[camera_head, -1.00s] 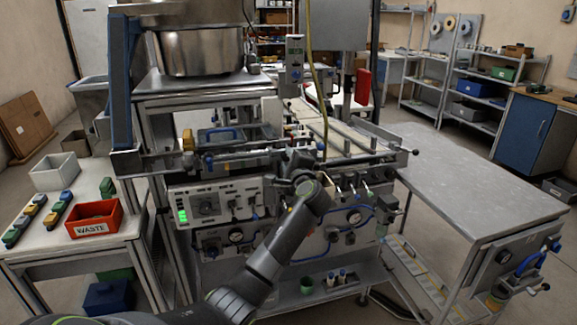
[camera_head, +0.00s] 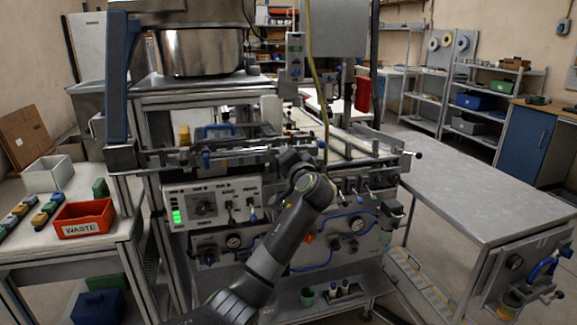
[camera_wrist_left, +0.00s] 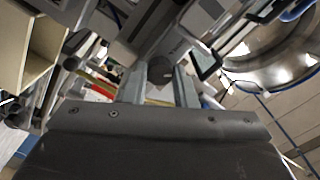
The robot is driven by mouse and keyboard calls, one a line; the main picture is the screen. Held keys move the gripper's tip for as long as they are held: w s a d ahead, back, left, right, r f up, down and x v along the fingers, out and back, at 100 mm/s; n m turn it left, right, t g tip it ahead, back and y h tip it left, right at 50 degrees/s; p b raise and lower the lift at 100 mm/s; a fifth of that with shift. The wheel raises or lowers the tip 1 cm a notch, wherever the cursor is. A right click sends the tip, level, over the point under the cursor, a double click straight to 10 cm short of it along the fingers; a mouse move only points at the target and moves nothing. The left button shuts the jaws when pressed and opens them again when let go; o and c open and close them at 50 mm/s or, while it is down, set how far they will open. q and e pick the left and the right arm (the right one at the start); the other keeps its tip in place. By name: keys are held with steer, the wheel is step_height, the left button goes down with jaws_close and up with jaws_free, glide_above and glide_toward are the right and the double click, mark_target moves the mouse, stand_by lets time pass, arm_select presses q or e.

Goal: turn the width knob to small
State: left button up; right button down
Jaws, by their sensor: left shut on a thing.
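My left gripper (camera_wrist_left: 158,86) has its two fingers closed on a dark round knob (camera_wrist_left: 160,69) in the left wrist view. In the head view my left arm reaches up from the bottom to the machine's front, and its wrist is just below the front rail (camera_head: 235,154), right of the control panel (camera_head: 186,190). The fingertips and the held knob are hidden there by my arm. I cannot read any size mark by the knob. A separate dark dial (camera_head: 204,208) sits on the control panel, beside a lit green display (camera_head: 177,217). My right gripper is not in view.
Levers (camera_head: 365,182) and blue hoses (camera_head: 350,221) crowd the machine front right of my arm. A red WASTE bin (camera_head: 84,219) stands on the left table. A bare grey table (camera_head: 480,195) extends to the right. A steel pot (camera_head: 201,52) is above the machine.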

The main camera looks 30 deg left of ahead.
arm_select(q)
steer(key=shift+f+n+b, duration=0.2)
steer(key=shift+n+b, duration=2.85)
steer(key=shift+n, duration=1.35)
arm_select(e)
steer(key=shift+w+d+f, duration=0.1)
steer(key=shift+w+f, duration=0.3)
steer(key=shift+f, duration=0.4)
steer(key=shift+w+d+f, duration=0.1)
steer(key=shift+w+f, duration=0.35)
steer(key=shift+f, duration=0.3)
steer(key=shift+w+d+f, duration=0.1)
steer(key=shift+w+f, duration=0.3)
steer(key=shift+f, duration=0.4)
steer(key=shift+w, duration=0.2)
arm_select(q)
steer(key=o, duration=1)
steer(key=shift+r, duration=0.1)
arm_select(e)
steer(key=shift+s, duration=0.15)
